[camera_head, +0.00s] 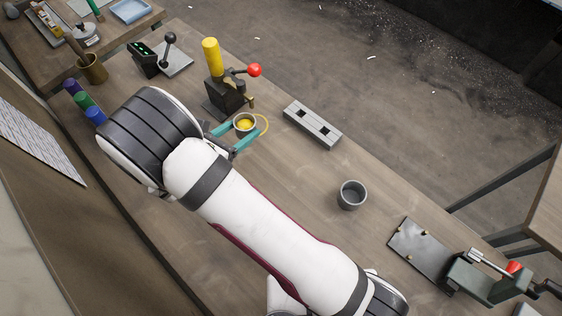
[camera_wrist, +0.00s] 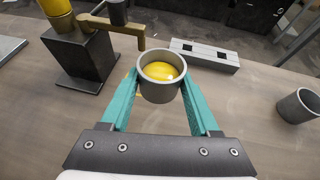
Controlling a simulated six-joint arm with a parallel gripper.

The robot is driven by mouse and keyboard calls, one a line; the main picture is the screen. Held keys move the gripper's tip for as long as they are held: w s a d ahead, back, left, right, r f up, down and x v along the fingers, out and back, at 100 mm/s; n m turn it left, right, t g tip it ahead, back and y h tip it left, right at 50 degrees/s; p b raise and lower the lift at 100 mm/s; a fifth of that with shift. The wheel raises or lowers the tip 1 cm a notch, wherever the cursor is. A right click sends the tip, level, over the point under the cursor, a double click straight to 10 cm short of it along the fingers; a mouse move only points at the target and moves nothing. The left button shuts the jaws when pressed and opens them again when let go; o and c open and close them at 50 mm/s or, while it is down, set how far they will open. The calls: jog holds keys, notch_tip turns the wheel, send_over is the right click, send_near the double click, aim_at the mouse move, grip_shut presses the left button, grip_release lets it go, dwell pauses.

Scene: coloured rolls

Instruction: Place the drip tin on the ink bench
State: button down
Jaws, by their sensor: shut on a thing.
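A grey round tin with yellow inside, which I take as the drip tin (camera_head: 244,122), is between the teal fingers of my gripper (camera_head: 242,130). In the wrist view the fingers are shut on the sides of the tin (camera_wrist: 160,87), which is upright. I cannot tell whether its base touches the bench. The tin is beside a black stand with a yellow roll (camera_head: 211,57) and a red-knobbed lever. A thin yellow ring (camera_head: 266,125) shows partly on the bench by the tin. My arm covers part of the wooden bench (camera_head: 300,190).
An empty grey cup (camera_head: 351,195) stands to the right on the bench. A grey slotted block (camera_head: 312,124) lies near the far edge. A plate with a clamp (camera_head: 420,248) is at lower right. Blue, green and purple rolls (camera_head: 84,101) are at left. Bench between cup and block is clear.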

jog(key=m+g+h, duration=0.1)
jog(key=m+h, duration=0.1)
send_over(280, 172)
notch_tip(280, 172, down, 7)
jog(key=shift+d+f, duration=0.1)
jog(key=shift+f, duration=0.05)
jog(key=shift+f, duration=0.1)
jog(key=shift+c, duration=0.6)
grip_release()
